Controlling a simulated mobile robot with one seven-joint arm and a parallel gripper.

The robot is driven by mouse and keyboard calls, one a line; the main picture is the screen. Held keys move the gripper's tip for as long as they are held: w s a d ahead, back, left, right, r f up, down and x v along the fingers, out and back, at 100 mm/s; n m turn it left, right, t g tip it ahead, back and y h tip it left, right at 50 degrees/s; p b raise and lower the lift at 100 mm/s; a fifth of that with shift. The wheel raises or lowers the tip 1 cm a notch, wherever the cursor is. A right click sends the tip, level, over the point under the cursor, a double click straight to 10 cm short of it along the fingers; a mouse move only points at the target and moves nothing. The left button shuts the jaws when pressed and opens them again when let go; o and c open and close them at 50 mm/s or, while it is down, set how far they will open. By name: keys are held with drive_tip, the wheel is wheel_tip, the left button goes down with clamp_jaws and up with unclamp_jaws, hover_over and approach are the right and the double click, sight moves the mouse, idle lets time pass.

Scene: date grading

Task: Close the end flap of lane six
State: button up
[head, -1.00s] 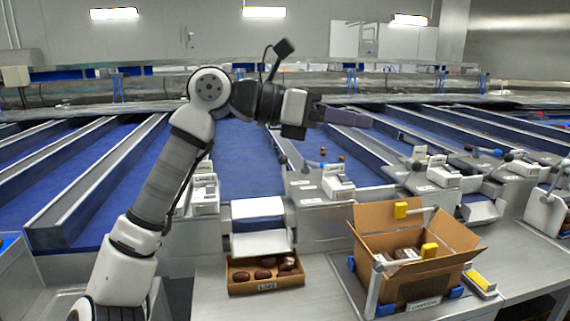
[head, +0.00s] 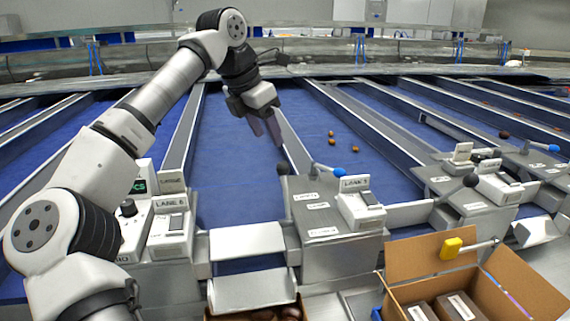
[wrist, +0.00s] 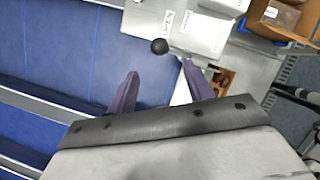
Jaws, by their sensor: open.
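A label that seems to read "LANE 6" is on a small white unit (head: 170,228) left of the middle lane's end. A pale flap plate (head: 246,240) lies across that lane's end, above a sloping chute (head: 252,290). Right of it, a grey housing carries a lever with a black knob (head: 282,168). My gripper (head: 267,134) is open and empty, pointing down over the lane, above and behind the knob. In the wrist view the black knob (wrist: 159,46) shows just ahead of the spread fingers, apart from them.
A lever with a blue knob (head: 340,172) stands right of the black one. An open carton (head: 425,262) with boxes is at the front right. A few dates (head: 332,134) lie on the blue neighbouring lane. The middle lane's blue bed is clear.

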sight(285, 175)
drive_tip(key=p+x, duration=0.2)
drive_tip(key=x, duration=1.1)
drive_tip(key=shift+d+f+p, duration=0.2)
drive_tip(key=shift+f+p, duration=0.05)
drive_tip(key=shift+p, duration=0.15)
clamp_jaws()
